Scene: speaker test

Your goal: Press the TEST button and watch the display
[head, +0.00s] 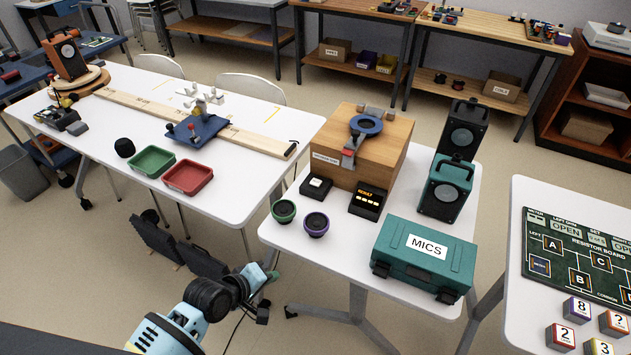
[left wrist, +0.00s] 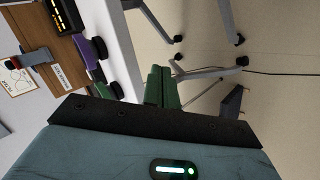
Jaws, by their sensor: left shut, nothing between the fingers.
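A small black box with a pale label on top (head: 316,185), likely the TEST button, sits on the white table in front of a wooden box; its lettering is too small to read. The black display unit (head: 367,202) stands to its right with amber lit bars, and it also shows in the left wrist view (left wrist: 64,15). My left gripper (head: 272,277) is low, off the table's front left edge, apart from both. Its green fingers (left wrist: 161,88) are together and empty in the left wrist view. My right gripper is not in view.
The wooden box (head: 385,150) carries a blue ring device. A green-rimmed cup (head: 284,210) and a purple cup (head: 316,224) stand near the front edge. A teal MICS case (head: 423,265) and two speakers (head: 445,188) are at the right. Floor lies below my gripper.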

